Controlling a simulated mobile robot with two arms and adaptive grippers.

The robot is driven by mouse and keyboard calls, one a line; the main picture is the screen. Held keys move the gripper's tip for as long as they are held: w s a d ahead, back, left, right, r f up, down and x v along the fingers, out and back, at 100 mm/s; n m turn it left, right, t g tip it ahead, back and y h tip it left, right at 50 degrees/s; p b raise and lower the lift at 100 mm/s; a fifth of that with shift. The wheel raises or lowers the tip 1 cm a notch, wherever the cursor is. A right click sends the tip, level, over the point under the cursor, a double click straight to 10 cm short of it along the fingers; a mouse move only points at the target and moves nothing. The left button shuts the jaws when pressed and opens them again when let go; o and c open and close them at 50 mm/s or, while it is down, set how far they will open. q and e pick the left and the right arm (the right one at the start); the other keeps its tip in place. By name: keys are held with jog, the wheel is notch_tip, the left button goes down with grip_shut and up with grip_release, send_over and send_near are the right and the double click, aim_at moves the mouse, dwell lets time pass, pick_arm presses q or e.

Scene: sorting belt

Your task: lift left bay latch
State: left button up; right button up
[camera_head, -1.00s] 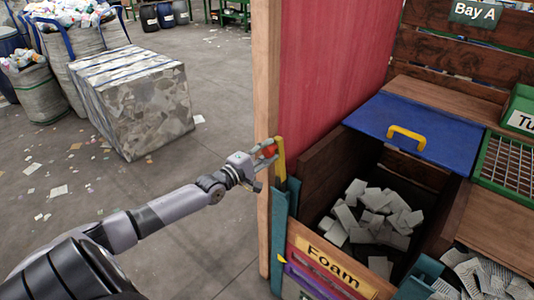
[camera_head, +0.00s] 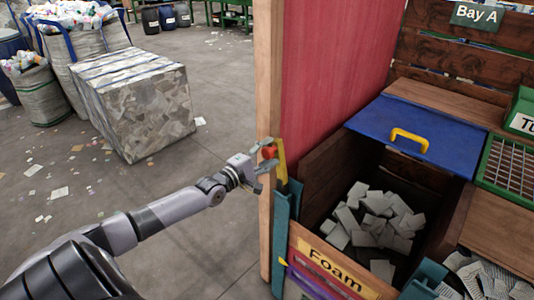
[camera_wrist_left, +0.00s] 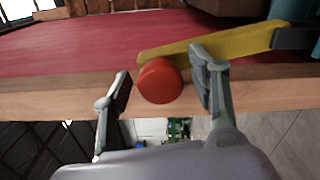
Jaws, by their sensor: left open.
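The left bay latch is a yellow lever (camera_head: 281,165) with a red round knob (camera_head: 269,152), standing at the post's edge beside the Foam bin. In the left wrist view the red knob (camera_wrist_left: 160,81) lies between my open fingers, and the yellow lever (camera_wrist_left: 220,42) runs behind it to the right. My left gripper (camera_head: 263,160) is open around the knob; it also shows in the left wrist view (camera_wrist_left: 162,90). In that view there is a gap on each side of the knob, clearer on the left. My right gripper is out of view.
The wooden post (camera_head: 267,70) and red panel (camera_head: 335,70) stand close to my left gripper. The Foam bin holds white foam pieces (camera_head: 365,210). Its blue lid (camera_head: 420,130) has a yellow handle (camera_head: 409,139). A wrapped bale (camera_head: 135,100) stands on the open floor at left.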

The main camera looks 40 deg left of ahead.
pick_arm(q)
jog(key=shift+s, duration=0.1)
jog(key=shift+s+f, duration=0.15)
jog(key=shift+s, duration=0.45)
jog(key=s, duration=1)
jog(key=shift+s+a, duration=0.3)
jog(key=shift+a, duration=0.1)
jog(key=s+a+f+m+g+y, duration=0.1)
jog(key=s+a+f+m+g, duration=0.15)
jog(key=f, duration=0.75)
jog(key=s+a+f+m+g+y, duration=0.2)
jog(key=s+f, duration=0.2)
jog(key=f, duration=0.6)
jog(key=s+d+f+m+g, duration=0.2)
jog(key=s+f, duration=0.3)
jog(key=f, duration=0.3)
jog(key=s+d+f+m+g, duration=0.1)
jog(key=s+f+m+g, duration=0.2)
jog(key=f, duration=0.5)
jog(key=s+d+f+m+g+h, duration=0.1)
jog(key=s+d+f+m+g, duration=0.2)
jog(key=s+d+f+m, duration=0.3)
jog(key=s+d+f+m+g, duration=0.4)
jog(key=s+d+f, duration=1)
jog(key=s, duration=0.7)
jog(key=d+m, duration=0.2)
jog(key=d, duration=0.1)
jog(key=shift+d+h, duration=0.35)
jog(key=shift+h, duration=0.05)
